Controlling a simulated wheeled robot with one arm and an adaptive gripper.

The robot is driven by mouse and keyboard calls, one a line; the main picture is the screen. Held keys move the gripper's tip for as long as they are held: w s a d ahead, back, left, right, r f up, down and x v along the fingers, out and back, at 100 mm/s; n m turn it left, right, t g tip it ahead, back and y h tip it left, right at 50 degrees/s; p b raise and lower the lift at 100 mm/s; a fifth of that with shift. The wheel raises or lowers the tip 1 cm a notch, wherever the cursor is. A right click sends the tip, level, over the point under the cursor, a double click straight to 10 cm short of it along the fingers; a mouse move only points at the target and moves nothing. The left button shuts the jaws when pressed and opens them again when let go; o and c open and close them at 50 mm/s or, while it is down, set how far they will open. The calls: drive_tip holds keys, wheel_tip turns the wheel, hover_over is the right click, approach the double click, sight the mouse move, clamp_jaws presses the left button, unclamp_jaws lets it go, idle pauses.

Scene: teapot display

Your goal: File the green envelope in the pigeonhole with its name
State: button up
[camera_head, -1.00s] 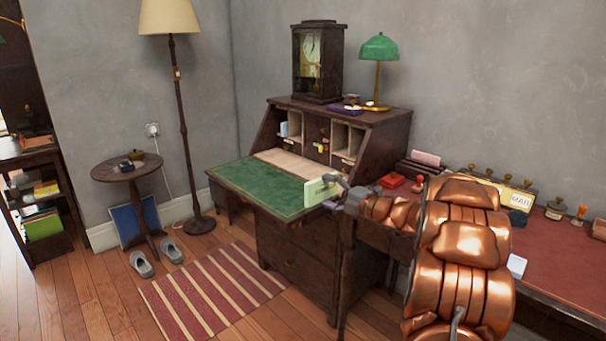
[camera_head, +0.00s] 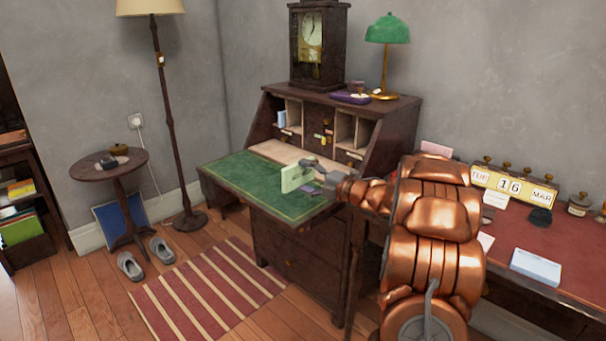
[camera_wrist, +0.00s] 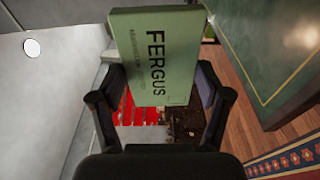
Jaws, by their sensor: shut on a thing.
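The green envelope (camera_head: 292,180) is upright in my gripper (camera_head: 316,170), above the right part of the writing desk's green leaf (camera_head: 240,182). The wrist view shows the envelope (camera_wrist: 155,45) large between the two dark fingers, with the name FERGUS running down it. My gripper is shut on it. The desk's pigeonholes (camera_head: 294,113) lie behind and above the leaf, left and right of small central drawers. Pale labels (camera_head: 354,155) sit below them, too small to read. A pale blue item (camera_head: 281,118) stands in the left pigeonhole.
A clock (camera_head: 320,45) and green lamp (camera_head: 387,30) stand on the desk top. A red-topped side table (camera_head: 560,250) with a calendar (camera_head: 513,187) is at the right. A round table (camera_head: 110,168) and floor lamp (camera_head: 170,110) stand left. The leaf's left part is clear.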

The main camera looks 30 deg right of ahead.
sight(302, 183)
drive_tip(key=shift+s+d+f+b, duration=0.15)
drive_tip(key=shift+f+b, duration=0.1)
drive_tip(key=shift+f, duration=0.5)
drive_tip(key=shift+w+d+f+b, duration=0.1)
drive_tip(key=shift+f+b, duration=0.1)
drive_tip(key=shift+f, duration=0.55)
drive_tip(key=shift+s+f+b, duration=0.1)
drive_tip(key=shift+f+b, duration=0.55)
drive_tip(key=shift+f, duration=1.75)
drive_tip(key=shift+a+f, duration=0.1)
drive_tip(key=shift+f, duration=0.35)
drive_tip(key=shift+s+f, duration=0.1)
drive_tip(key=shift+f, duration=0.05)
drive_tip(key=o, duration=1.2)
drive_tip(key=shift+f, duration=0.2)
drive_tip(key=v, duration=0.2)
drive_tip(key=r+v, duration=0.1)
drive_tip(key=v, duration=0.4)
drive_tip(key=shift+s+r, duration=0.2)
drive_tip(key=shift+r, duration=0.1)
